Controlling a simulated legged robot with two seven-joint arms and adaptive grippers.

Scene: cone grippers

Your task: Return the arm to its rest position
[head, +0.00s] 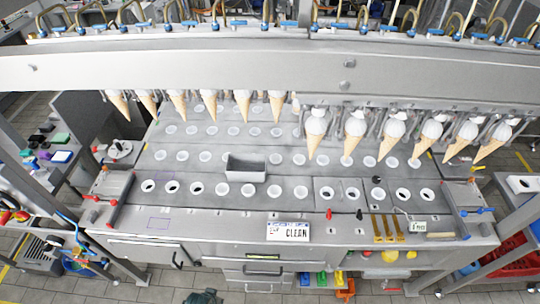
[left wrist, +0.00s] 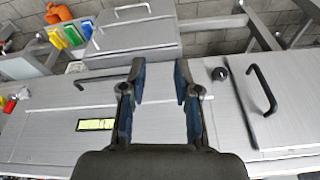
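My left gripper (left wrist: 161,82) is open in the left wrist view, with its two dark, blue-lined fingers apart and nothing between them. It is in front of grey metal panels with handles. In the head view, a small dark part at the bottom edge looks like the tip of my left gripper (head: 205,297), low in front of the machine. My right gripper is in neither view.
A metal machine with a perforated worktop (head: 300,190) fills the head view. Ice cream cones (head: 355,132) hang in a row above it. A grey metal box (head: 246,168) and a CLEAN sign (head: 288,231) are on the worktop. A cabinet handle (left wrist: 262,90) juts out at right.

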